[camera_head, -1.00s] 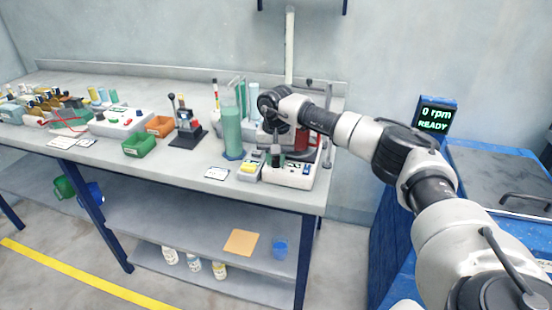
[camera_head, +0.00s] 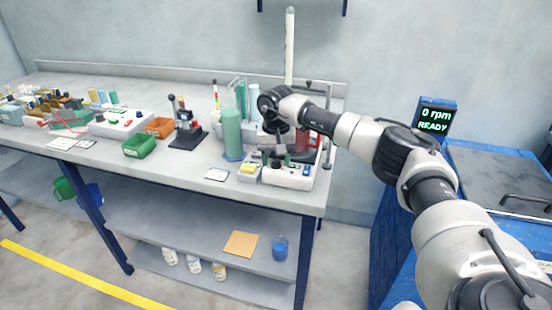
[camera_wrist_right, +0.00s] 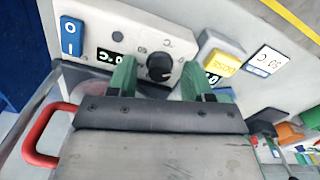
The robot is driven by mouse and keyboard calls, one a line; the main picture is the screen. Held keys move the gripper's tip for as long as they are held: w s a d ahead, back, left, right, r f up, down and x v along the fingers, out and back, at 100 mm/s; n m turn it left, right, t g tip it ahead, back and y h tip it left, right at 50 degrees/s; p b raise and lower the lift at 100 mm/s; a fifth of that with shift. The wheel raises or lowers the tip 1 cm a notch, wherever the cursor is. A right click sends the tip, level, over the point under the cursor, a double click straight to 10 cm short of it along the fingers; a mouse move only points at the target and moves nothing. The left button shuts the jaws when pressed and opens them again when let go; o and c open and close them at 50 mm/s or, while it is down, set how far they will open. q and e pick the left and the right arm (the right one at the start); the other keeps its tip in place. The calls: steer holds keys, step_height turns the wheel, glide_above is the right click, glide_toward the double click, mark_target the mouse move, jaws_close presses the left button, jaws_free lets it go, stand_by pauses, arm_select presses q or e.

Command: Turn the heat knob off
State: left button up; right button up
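The heat knob (camera_wrist_right: 159,67) is a round black dial with a pale mark on the white front panel of a heater box (camera_wrist_right: 150,25). In the head view the heater box (camera_head: 289,177) stands at the bench's right front edge. My right gripper (camera_wrist_right: 157,72) has two green fingers spread apart, one on each side of the knob, and they do not appear to touch it. The same gripper (camera_head: 275,156) shows small over the box in the head view. The left finger partly hides the panel's display. My left gripper is not in view.
A blue I/O switch (camera_wrist_right: 71,36) is left of the knob. A yellow DOSE button (camera_wrist_right: 223,62) and a temperature card (camera_wrist_right: 265,61) are to the right. A red handle (camera_wrist_right: 42,135) is near the gripper. A green cylinder (camera_head: 232,130) stands left of my arm.

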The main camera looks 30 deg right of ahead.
mark_target(276, 160)
step_height(276, 160, up, 11)
steer(key=shift+b, duration=0.4)
steer(key=shift+f, duration=0.15)
stand_by(0.5)
